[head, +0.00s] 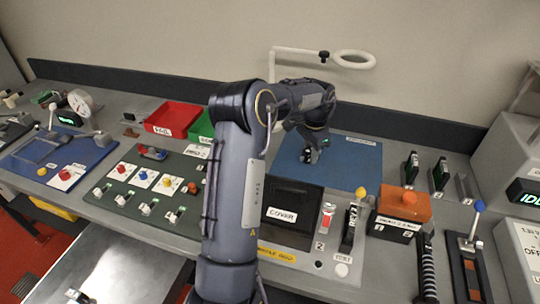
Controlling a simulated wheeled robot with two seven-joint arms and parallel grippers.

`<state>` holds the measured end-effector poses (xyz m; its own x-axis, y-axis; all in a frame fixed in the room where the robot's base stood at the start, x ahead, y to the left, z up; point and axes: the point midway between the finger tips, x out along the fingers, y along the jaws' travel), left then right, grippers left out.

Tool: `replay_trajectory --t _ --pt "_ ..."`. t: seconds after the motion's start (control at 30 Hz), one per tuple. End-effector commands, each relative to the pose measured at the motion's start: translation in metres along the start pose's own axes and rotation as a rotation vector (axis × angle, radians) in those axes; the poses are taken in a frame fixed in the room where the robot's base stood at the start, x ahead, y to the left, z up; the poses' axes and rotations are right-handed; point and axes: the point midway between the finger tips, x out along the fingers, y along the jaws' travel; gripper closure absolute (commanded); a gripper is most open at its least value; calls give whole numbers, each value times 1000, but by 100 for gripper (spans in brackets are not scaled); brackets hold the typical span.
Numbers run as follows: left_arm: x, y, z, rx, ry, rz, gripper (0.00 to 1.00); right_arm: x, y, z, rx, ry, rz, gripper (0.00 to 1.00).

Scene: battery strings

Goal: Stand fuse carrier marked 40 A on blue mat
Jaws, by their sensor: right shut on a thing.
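The blue mat (355,172) lies on the bench right of centre, with a white label at its back edge. My right gripper (309,156) points down over the left part of the mat, shut on a small dark thing that its fingers mostly hide. I cannot read any marking on it, nor tell whether it touches the mat. Upright dark pieces like fuse carriers (411,168) (440,174) stand right of the mat; their ratings are too small to read. My left gripper does not show.
A black box labelled COVER (291,204) stands in front of the mat. An orange-topped block (404,207) is at its front right. A white ring on a stand (354,60) rises behind. Red (173,117) and green bins are left of my arm. The mat's right part looks mostly clear.

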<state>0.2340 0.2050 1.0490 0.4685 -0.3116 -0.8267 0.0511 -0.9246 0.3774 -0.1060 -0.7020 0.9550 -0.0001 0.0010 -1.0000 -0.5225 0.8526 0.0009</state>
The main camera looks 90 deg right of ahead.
Motion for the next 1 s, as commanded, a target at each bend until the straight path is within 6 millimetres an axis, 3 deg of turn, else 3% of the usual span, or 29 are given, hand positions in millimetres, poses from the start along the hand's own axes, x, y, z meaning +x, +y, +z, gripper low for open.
replay_trajectory --t 0.33,0.7,0.73,0.9,1.0 --pt "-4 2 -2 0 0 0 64 36 -5 -4 0 -1 -1 100" --pt "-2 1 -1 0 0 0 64 41 -5 -4 0 0 -2 100" --pt "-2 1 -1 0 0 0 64 42 -5 -4 0 0 -1 74" --pt "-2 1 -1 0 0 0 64 41 -5 -4 0 0 -2 53" --pt "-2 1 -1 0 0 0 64 41 -5 -4 0 0 -2 53"
